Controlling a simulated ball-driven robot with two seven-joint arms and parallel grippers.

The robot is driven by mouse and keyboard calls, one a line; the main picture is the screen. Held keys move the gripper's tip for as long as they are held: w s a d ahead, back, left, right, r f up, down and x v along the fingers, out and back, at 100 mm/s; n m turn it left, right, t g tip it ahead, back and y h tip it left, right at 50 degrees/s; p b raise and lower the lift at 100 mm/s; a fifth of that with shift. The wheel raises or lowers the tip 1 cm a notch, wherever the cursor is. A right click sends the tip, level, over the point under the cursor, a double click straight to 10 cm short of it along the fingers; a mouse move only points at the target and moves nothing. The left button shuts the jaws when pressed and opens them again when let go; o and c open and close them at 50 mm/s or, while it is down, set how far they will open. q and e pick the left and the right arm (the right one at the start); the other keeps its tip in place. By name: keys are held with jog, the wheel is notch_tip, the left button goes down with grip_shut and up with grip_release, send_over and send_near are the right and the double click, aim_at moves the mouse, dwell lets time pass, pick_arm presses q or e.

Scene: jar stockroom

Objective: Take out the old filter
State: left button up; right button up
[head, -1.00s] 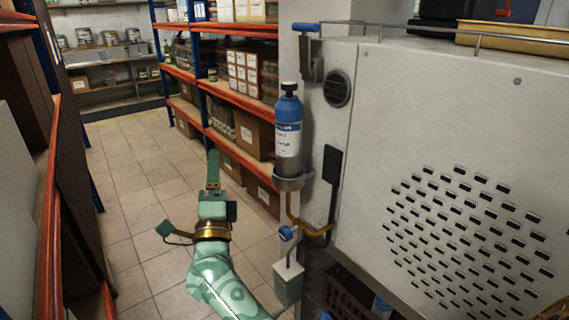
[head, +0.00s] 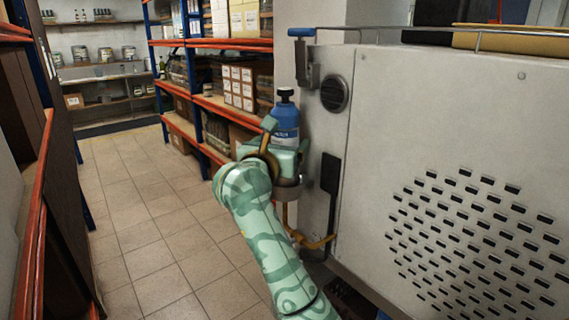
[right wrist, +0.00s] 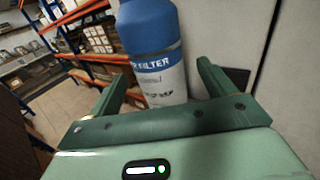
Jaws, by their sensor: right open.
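The filter (head: 286,120) is a blue bottle with a black cap and a white label. It stands upright in a grey ring holder (head: 289,190) on the side of the white cabinet. My right gripper (head: 283,150) is at the filter's lower part and partly hides it. In the right wrist view the filter (right wrist: 155,50) stands between the two green fingers of my right gripper (right wrist: 165,90). The fingers are spread, with a visible gap on the right side. My left gripper is not in view.
The white cabinet (head: 420,110) with a slotted vent fills the right side. A brass-coloured pipe (head: 310,240) runs below the holder. Shelves with boxes (head: 240,85) stand behind, and an orange-edged shelf (head: 35,220) is at the left. The tiled aisle (head: 150,220) between is clear.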

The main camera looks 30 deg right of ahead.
jog(key=b+x, duration=0.1)
jog(key=x, duration=0.4)
jog(key=shift+w+d, duration=0.1)
jog(key=shift+w, duration=0.1)
jog(key=shift+s+r, duration=0.1)
grip_shut()
